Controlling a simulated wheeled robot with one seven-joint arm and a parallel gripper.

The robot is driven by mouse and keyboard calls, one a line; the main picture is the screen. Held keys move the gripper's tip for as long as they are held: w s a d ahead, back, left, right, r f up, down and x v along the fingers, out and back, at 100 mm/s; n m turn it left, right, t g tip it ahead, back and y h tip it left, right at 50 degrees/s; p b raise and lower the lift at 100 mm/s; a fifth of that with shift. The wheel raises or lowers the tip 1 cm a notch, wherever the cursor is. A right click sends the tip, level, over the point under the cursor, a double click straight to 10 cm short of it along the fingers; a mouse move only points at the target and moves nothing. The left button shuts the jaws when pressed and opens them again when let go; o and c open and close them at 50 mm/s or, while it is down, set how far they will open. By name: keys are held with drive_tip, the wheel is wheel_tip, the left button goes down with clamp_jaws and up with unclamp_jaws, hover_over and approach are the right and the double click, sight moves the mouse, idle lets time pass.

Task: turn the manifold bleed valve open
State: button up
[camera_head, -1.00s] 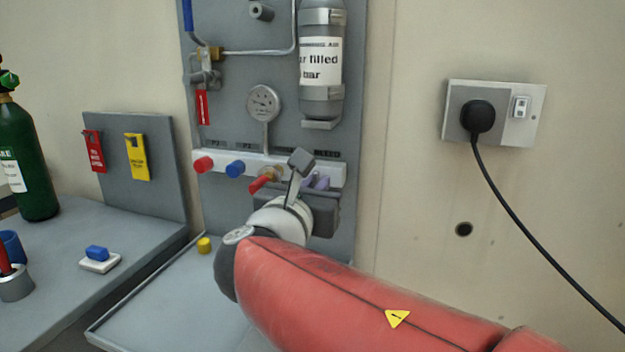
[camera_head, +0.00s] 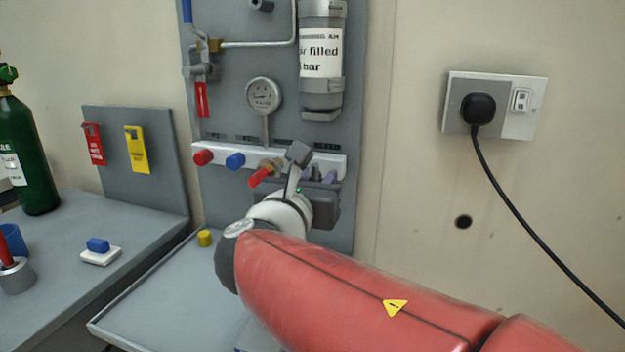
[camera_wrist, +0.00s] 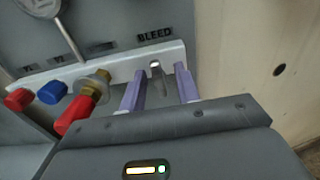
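The white manifold bar (camera_head: 222,156) runs across the grey panel. In the wrist view, the bar (camera_wrist: 112,71) carries a BLEED label above its right part. Below that label, a small grey bleed valve lever (camera_wrist: 162,88) hangs from a pale stem. My gripper (camera_wrist: 160,76) is open, with one purple finger on each side of the lever. Gaps show beside the lever, so it does not look clamped; how deep it sits between the fingers is hard to tell. In the head view my gripper (camera_head: 322,178) is at the bar's right end, and my wrist hides the lever.
Left of my gripper, a red-handled brass valve (camera_wrist: 92,88) sticks out close to the left finger. Blue (camera_head: 235,161) and red (camera_head: 203,157) knobs are further left. A gauge (camera_head: 263,96) and grey cylinder (camera_head: 321,60) are above. Right of the panel is bare wall with a socket (camera_head: 520,120).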

drive_tip(key=v, duration=0.7)
drive_tip(key=shift+s, duration=0.4)
drive_tip(key=shift+a, duration=0.1)
drive_tip(key=s+d+f+m+g+h, duration=0.1)
drive_tip(key=s+d+f+m+g, duration=0.2)
drive_tip(key=d+f+m+g, duration=0.65)
drive_tip(key=s+d+f+m+g+y, duration=0.1)
drive_tip(key=s+d+f+m+y, duration=0.2)
drive_tip(key=f+m, duration=0.3)
drive_tip(key=s+d+f+m+g+y, duration=0.1)
drive_tip(key=s+d+f+m+y, duration=0.2)
drive_tip(key=m, duration=1.3)
drive_tip(key=s+f+y, duration=0.1)
drive_tip(key=s+f, duration=0.2)
drive_tip(key=shift+s+d+f+m, duration=0.3)
drive_tip(key=shift+m, duration=0.05)
